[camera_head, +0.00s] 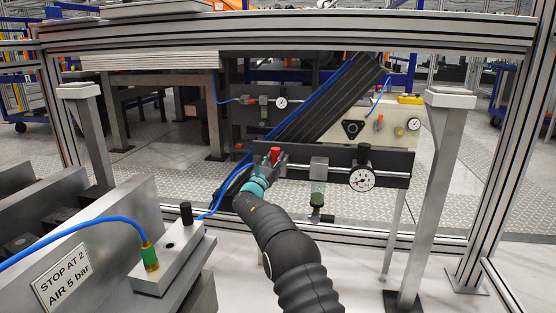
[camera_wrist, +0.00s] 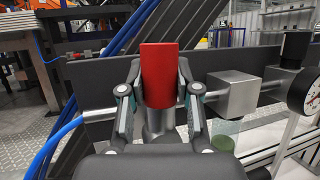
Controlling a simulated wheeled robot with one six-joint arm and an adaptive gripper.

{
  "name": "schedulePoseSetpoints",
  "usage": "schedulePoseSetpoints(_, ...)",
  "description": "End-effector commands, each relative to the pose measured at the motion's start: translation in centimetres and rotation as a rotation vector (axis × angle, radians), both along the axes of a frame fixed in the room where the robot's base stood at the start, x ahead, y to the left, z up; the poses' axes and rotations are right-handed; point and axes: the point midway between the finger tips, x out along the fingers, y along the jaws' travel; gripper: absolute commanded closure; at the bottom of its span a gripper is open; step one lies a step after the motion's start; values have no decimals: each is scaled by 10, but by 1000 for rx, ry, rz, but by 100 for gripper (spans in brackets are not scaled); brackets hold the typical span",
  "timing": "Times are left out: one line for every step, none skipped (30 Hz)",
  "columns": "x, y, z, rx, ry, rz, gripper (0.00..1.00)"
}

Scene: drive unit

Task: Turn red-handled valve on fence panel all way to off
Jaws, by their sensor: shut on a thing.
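The red valve handle (camera_wrist: 159,75) stands upright in the middle of the wrist view, on a grey metal valve body (camera_wrist: 158,122). In the head view the red handle (camera_head: 275,154) shows at the left end of the dark fence panel (camera_head: 340,160). My gripper (camera_wrist: 160,92) is shut on the red handle, with one finger on each side of it. In the head view my gripper (camera_head: 268,165) reaches the handle from below left and hides part of the valve. The marking of the off position cannot be made out.
A grey block (camera_head: 319,168) and a pressure gauge (camera_head: 361,179) sit right of the valve. A blue hose (camera_wrist: 60,135) runs left of it. The aluminium frame (camera_head: 290,34) spans above. A metal block with a sign (camera_head: 64,277) stands at front left.

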Motion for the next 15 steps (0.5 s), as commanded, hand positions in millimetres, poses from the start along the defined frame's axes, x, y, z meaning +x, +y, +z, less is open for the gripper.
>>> schedulePoseSetpoints(0,1,-1,-14,5,-1,100)
schedulePoseSetpoints(1,1,-1,-23,7,0,100)
schedulePoseSetpoints(1,2,-1,-32,8,1,100)
schedulePoseSetpoints(1,2,-1,-39,9,0,100)
schedulePoseSetpoints(1,3,-1,-44,11,0,100)
schedulePoseSetpoints(1,3,-1,-50,12,0,100)
schedulePoseSetpoints(1,3,-1,-53,13,0,100)
schedulePoseSetpoints(1,3,-1,-56,13,0,100)
schedulePoseSetpoints(1,4,-1,-59,14,0,100)
schedulePoseSetpoints(1,4,-1,-61,14,0,100)
schedulePoseSetpoints(1,4,-1,-61,15,0,100)
schedulePoseSetpoints(1,4,-1,-63,14,0,100)
schedulePoseSetpoints(1,4,-1,-63,14,0,100)
schedulePoseSetpoints(1,4,-1,-63,14,0,100)
schedulePoseSetpoints(1,4,-1,-63,14,0,100)
